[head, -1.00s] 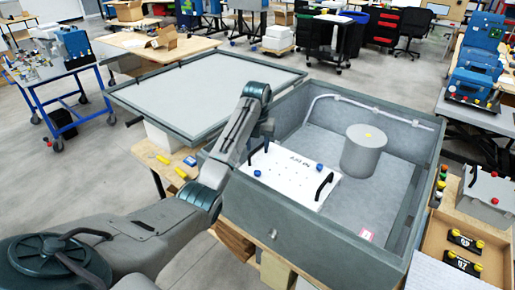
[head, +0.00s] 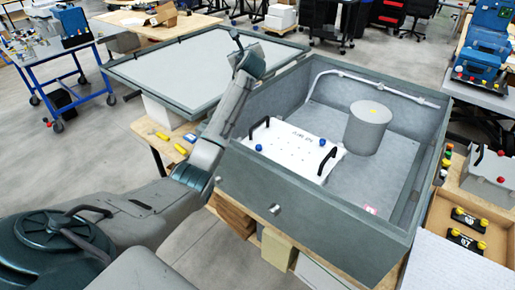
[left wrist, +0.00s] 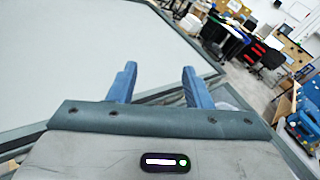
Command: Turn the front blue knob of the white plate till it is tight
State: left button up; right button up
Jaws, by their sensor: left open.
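The white plate (head: 290,160) lies in the grey open box, with small dark marks on its top and a black handle at each end. One blue knob (head: 259,147) sits on its near left side, by the box's front wall. A second blue knob (head: 322,142) sits towards its far right side. How tight the knobs are cannot be seen. My left arm reaches up past the box's left wall, its hand above and away from the plate. In the left wrist view my left gripper (left wrist: 157,84) is open, with nothing between its blue fingers. My right gripper is not in view.
The grey box (head: 300,209) has high walls and holds a grey cylinder (head: 368,128) and a white pipe. A large pale panel (head: 190,65) with a grey frame lies to the left. Yellow-handled tools (head: 181,149) lie on the wooden bench edge. A parts tray stands at right.

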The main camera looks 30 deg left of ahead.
pick_arm(q)
jog(key=s+d+r+m+t+h+b, duration=0.1)
jog(key=d+r+m+t+h, duration=0.1)
jog(key=d+r+m+t, duration=0.3)
jog(key=d+r+m+t+h+b, duration=0.1)
jog(key=d+r+t+h+b, duration=0.15)
jog(key=r+t, duration=0.5)
jog(key=s+d+f+m+g+h+b, duration=0.1)
jog(key=d+m+g+h, duration=0.1)
jog(key=d+m+h, duration=0.6)
jog(key=s+d+f+m+g+h+b, duration=0.1)
jog(key=d+f+m+g+h, duration=0.1)
jog(key=d+m+h, duration=0.6)
jog(key=n+g+y+b, duration=0.5)
jog(key=n+g+y, duration=0.4)
jog(key=g, duration=0.7)
send_near(258, 146)
jog(key=b+x, duration=0.3)
jog(key=shift+d+f+b, duration=0.15)
jog(key=shift+b, duration=0.2)
jog(key=p+x, duration=0.1)
jog(key=x, duration=0.2)
jog(key=shift+w+f, duration=0.2)
jog(key=shift+f, duration=0.05)
jog(key=shift+p+x, duration=0.35)
jog(key=shift+x, duration=0.55)
jog(key=shift+c, duration=0.3)
